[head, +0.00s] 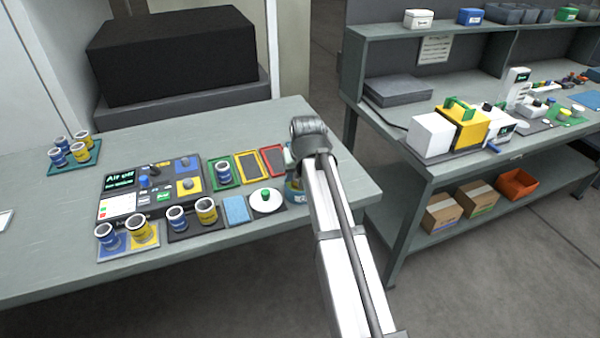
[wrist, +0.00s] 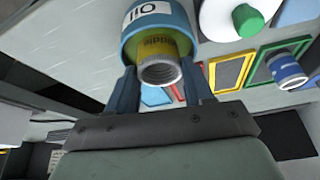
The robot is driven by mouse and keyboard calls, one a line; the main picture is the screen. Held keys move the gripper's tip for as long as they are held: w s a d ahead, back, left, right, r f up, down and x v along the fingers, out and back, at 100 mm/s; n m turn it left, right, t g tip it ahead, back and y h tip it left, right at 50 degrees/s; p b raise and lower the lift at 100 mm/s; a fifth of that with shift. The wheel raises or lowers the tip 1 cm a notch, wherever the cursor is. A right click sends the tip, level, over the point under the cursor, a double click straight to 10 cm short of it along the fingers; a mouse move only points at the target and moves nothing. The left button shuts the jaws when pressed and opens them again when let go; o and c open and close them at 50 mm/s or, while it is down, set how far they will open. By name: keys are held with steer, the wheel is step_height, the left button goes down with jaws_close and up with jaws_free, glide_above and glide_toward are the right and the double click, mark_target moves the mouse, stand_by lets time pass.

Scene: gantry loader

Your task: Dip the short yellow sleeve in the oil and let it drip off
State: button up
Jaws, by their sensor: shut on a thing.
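My gripper (wrist: 162,88) is shut on a yellow sleeve (wrist: 178,47) with a grey ribbed end, seen in the wrist view. The sleeve is at the mouth of the blue oil pot (wrist: 130,42), which bears an "Oil" label. Its far part appears to be inside the pot's rim; how deep, and whether it touches oil, I cannot tell. In the head view my arm hides the gripper and the held sleeve, and the oil pot (head: 292,192) shows only in part, near the table's right end.
Left of the pot are a white lid with green knob (head: 266,201), a blue pad (head: 237,210), and green (head: 212,182), yellow (head: 238,174) and red (head: 264,156) frames. A blue sleeve (head: 223,173) stands in the green one. Further left are a control panel (head: 118,205) and several sleeves.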

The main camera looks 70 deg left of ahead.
steer(key=shift+r, duration=0.1)
steer(key=shift+r, duration=2.65)
steer(key=shift+r, duration=0.1)
stand_by(1.6)
step_height(320, 180, up, 3)
steer(key=shift+f, duration=0.1)
stand_by(0.4)
